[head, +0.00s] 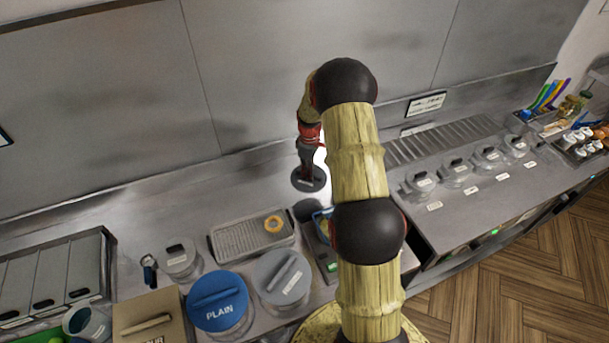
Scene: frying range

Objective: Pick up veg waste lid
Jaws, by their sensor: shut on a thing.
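My gripper (306,168) is at the end of my arm, towards the back of the counter, pointing down. It is shut on a dark round lid (310,186) with a small pale label, which I take to be the veg waste lid; the label is too small to read. The lid looks level and appears to be above the counter. A dark round shape (306,209) shows just in front of and below it; I cannot tell whether it is an opening or a shadow. The fingertips are too small to see clearly.
In front stand a blue-lidded PLAIN tub (217,304), a grey-lidded tub (284,276), a small lidded pot (180,259) and a tray (251,241) with a golden ring. Lidded pots (457,172) line the right counter. The back wall (250,70) is close behind.

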